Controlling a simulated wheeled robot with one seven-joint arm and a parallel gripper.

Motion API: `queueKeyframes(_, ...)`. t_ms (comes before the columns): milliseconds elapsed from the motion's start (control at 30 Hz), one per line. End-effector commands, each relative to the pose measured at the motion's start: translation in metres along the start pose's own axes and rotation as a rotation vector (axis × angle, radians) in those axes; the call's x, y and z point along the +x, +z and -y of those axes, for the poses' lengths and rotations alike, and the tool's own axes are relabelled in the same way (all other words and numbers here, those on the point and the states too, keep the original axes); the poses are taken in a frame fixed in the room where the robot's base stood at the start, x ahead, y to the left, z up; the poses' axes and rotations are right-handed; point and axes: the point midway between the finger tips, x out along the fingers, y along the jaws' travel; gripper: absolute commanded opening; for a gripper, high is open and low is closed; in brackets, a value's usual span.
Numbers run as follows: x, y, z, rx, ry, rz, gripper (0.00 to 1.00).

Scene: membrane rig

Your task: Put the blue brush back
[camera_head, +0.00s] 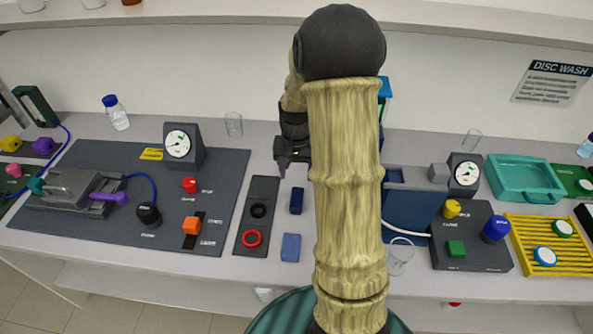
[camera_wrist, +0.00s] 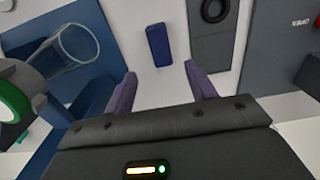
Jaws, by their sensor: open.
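A small dark blue block-shaped piece (camera_head: 296,200), likely the blue brush, lies on the grey table just right of a dark strip with rings. It also shows in the wrist view (camera_wrist: 159,45), ahead of and between my fingers; no bristles can be made out. A lighter blue block (camera_head: 290,247) lies nearer the table's front edge. My gripper (camera_head: 291,165) is open and empty, above the table and behind the dark blue piece; its two fingers show apart in the wrist view (camera_wrist: 160,75). My arm hides the table's middle right.
The dark strip (camera_head: 249,230) holds a black ring and a red ring. Left is a dark panel (camera_head: 120,160) with a gauge and knobs. Right are a blue container (camera_head: 412,212), a clear beaker (camera_head: 400,258), another dark panel (camera_head: 470,262), a yellow rack (camera_head: 525,262) and a teal tray (camera_head: 500,190).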

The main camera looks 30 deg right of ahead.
Motion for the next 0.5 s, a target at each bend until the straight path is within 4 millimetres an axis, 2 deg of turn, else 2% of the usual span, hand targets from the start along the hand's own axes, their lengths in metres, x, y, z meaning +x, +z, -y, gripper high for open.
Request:
queueKeyframes(333,-0.002,0.003,0.002,-0.012,-0.001,-0.004,0.56)
queueKeyframes(433,-0.009,0.017,0.010,-0.063,-0.005,-0.023,0.56)
queueKeyframes(500,-0.018,0.035,0.019,-0.125,-0.010,-0.046,0.56)
